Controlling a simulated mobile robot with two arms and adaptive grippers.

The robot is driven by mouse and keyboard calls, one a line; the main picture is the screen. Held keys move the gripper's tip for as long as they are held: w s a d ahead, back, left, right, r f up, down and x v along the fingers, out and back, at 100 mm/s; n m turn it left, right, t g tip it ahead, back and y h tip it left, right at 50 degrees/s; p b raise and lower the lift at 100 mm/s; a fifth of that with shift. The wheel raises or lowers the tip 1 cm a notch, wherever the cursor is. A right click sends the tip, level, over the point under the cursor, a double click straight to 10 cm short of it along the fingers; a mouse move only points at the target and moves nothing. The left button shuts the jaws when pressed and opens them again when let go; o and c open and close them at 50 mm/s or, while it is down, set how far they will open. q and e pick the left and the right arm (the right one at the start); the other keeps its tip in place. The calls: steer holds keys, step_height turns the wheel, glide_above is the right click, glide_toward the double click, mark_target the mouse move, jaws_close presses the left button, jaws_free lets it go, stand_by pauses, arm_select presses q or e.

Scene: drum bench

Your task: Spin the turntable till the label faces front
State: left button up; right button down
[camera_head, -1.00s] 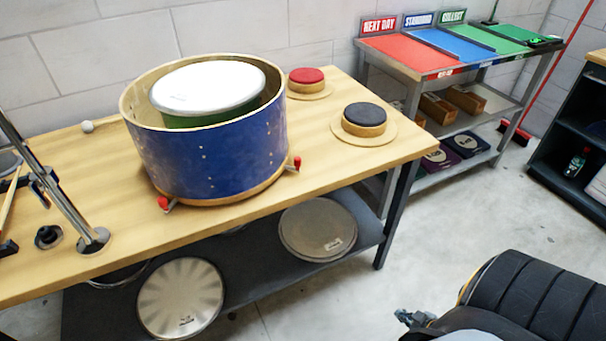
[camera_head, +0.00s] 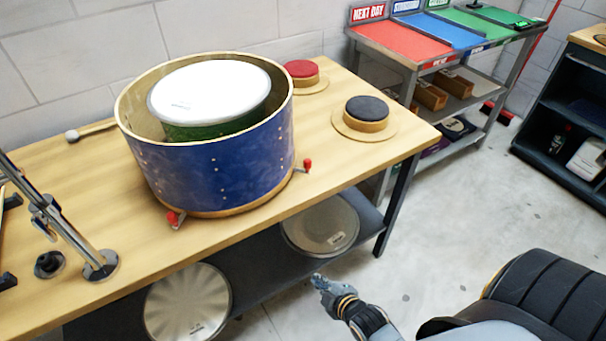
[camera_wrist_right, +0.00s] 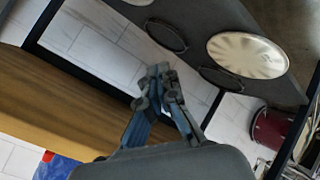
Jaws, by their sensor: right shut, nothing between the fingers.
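A blue drum shell (camera_head: 215,165) stands on the wooden bench on a wooden turntable base (camera_head: 232,208) with red-tipped handles, one at the front (camera_head: 175,217) and one at the right (camera_head: 307,165). A green drum with a white head (camera_head: 208,92) shows inside the shell. No label shows on the visible blue side. My right gripper (camera_head: 318,281) is in front of the bench, below its top and apart from the drum. In the right wrist view its fingers (camera_wrist_right: 157,72) are together and empty. My left gripper is not in view.
The bench top (camera_head: 325,150) holds a red pad (camera_head: 301,72), a black pad (camera_head: 367,112), a mallet (camera_head: 75,135) and a metal stand (camera_head: 98,264). Drum heads (camera_head: 320,225) lie on the lower shelf. A rack with coloured trays (camera_head: 400,40) stands behind.

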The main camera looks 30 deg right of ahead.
steer(key=w+d+r+n+t, duration=0.1)
steer(key=w+r+n+t, duration=0.25)
steer(key=r, duration=1.05)
steer(key=n+t, duration=0.2)
glide_toward(302, 187)
step_height(302, 187, up, 4)
steer(key=s+a, duration=0.2)
steer(key=a, duration=0.1)
steer(key=w, duration=0.3)
steer(key=w+p, duration=0.1)
steer(key=w, duration=0.2)
steer(key=w+f, duration=0.1)
steer(key=w, duration=0.2)
steer(key=shift+p, duration=0.3)
steer(key=shift+w+d+f, duration=0.2)
steer(key=shift+w+d, duration=0.25)
steer(key=shift+w, duration=0.05)
steer(key=shift+w+d+f, duration=0.15)
steer(key=shift+w+d, duration=0.3)
steer(key=shift+w+d+f, duration=0.2)
steer(key=shift+w+d, duration=0.2)
steer(key=shift+d, duration=0.1)
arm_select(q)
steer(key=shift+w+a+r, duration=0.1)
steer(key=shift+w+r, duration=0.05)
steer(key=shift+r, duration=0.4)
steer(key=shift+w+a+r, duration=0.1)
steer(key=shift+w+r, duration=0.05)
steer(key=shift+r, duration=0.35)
